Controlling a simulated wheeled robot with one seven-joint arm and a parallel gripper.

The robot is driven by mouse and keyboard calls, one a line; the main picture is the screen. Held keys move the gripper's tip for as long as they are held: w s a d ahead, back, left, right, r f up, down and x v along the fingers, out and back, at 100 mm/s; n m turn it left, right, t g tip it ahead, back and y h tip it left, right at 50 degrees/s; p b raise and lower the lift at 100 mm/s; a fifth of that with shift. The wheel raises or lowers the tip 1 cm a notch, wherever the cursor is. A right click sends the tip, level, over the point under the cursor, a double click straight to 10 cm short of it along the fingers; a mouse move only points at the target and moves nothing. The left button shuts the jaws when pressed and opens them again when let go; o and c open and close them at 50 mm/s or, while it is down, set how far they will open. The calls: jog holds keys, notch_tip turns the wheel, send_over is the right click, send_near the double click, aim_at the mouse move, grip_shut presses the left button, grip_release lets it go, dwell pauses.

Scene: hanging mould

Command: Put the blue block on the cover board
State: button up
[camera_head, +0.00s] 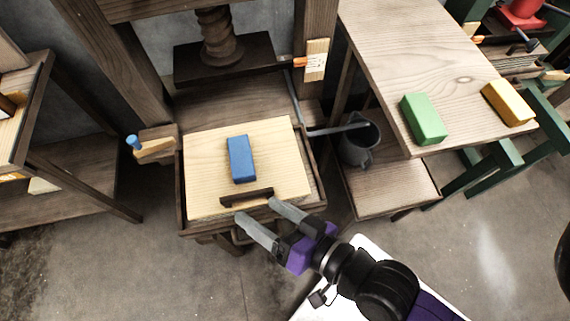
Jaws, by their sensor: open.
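The blue block (241,159) lies flat on the pale wooden cover board (205,165), near its middle. The cover board sits in a dark wooden frame under the press and has a dark handle bar (247,197) near its front edge. My gripper (257,208) is open and empty, with its two grey fingers apart. In the picture its fingertips are at the board's front edge, close to the handle bar and in front of the blue block. I cannot tell whether the fingers touch the handle. Nothing hides the block.
A press screw and plate (222,62) stand above the board's back. A table at right (400,50) holds a green block (423,118) and a yellow block (508,103). A grey jug (360,145) stands on a lower shelf. A bench is at left.

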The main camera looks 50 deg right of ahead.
jog(key=s+d+r+n+h, duration=0.1)
jog(key=s+d+r+n, duration=0.3)
jog(key=s, duration=0.7)
jog(key=d+n, duration=0.2)
jog(key=d, duration=0.2)
jog(key=shift+s+n, duration=0.25)
jog(key=shift+n, duration=0.15)
jog(key=shift+s+a, duration=0.1)
